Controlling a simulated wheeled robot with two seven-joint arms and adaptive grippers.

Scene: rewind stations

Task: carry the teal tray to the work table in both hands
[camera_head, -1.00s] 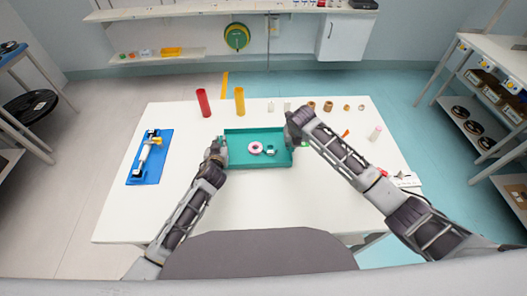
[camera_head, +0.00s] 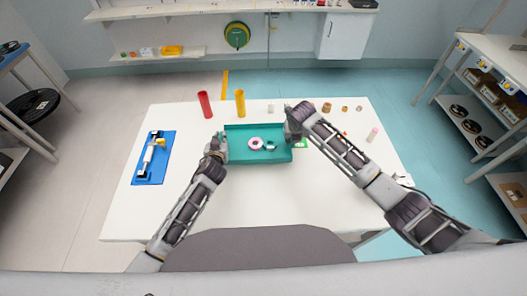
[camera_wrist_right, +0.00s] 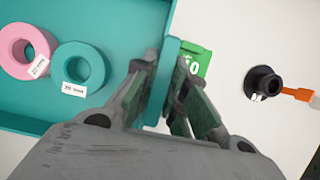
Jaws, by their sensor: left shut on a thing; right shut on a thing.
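The teal tray (camera_head: 235,158) is over the white table (camera_head: 255,207) in the head view. It holds a pink ring (camera_head: 255,143) and a teal ring; both rings show in the right wrist view, the teal one (camera_wrist_right: 78,68) to the right of the pink one (camera_wrist_right: 25,50). My left gripper (camera_head: 217,149) is shut on the tray's left side. My right gripper (camera_head: 295,125) is shut on its right side; the tray wall (camera_wrist_right: 168,75) stands between its fingers in the right wrist view. Whether the tray touches the table cannot be told.
A red tube (camera_head: 205,104) and a yellow tube (camera_head: 240,103) stand behind the tray. A blue mat (camera_head: 153,158) with a device lies at left. Several small spools and a pink-capped bottle (camera_head: 372,135) are at right. A green label (camera_wrist_right: 195,62) lies beside the tray. The front table is clear.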

